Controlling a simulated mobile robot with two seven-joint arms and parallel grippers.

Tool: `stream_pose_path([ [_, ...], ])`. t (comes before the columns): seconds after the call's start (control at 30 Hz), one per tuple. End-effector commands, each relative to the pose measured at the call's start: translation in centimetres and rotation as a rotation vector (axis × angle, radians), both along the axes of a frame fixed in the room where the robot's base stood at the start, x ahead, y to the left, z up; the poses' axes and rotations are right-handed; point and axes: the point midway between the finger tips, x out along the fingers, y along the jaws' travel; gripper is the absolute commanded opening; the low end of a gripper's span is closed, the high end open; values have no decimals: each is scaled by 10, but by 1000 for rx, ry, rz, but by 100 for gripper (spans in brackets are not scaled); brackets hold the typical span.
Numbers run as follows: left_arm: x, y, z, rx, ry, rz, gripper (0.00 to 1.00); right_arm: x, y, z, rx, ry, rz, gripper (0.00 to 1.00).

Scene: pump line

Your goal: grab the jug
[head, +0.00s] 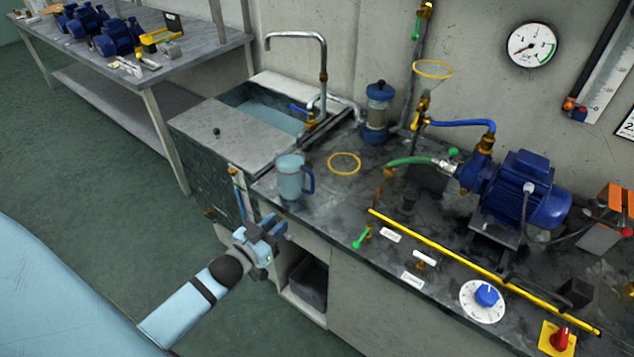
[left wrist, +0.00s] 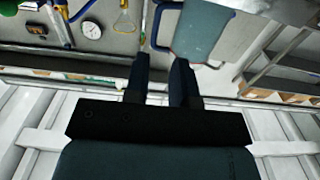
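The jug (head: 290,180) is translucent pale blue with a darker blue handle on its right side. It stands upright on the dark counter, near the front left corner by the sink. My left gripper (head: 275,227) is in front of the counter edge, below and slightly left of the handle, apart from the jug. In the left wrist view the jug (left wrist: 205,32) is at the top, just beyond the fingertips. The two fingers of my left gripper (left wrist: 158,62) are spread with nothing between them. My right gripper is in neither view.
A sink (head: 265,108) with a curved tap is behind the jug. A yellow ring (head: 344,163) marks the counter to the jug's right. A blue pump (head: 525,190) and a yellow bar (head: 470,265) are further right. An open shelf lies below the counter.

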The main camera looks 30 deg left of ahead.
Motion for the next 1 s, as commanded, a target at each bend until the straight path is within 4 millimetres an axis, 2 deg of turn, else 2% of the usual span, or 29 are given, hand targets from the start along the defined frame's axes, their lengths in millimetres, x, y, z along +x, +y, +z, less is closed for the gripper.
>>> stream_pose_path([
  [0.17, 9, 3, 1, 0, -12, 1, 24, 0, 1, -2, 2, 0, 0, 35],
  [0.5, 71, -2, 2, -1, -12, 1, 24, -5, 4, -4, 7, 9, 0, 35],
  [0.77, 91, -5, 2, 0, -11, 1, 24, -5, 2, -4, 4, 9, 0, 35],
  [1.0, 126, -9, 10, 0, -11, 1, 24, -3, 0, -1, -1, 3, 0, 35],
])
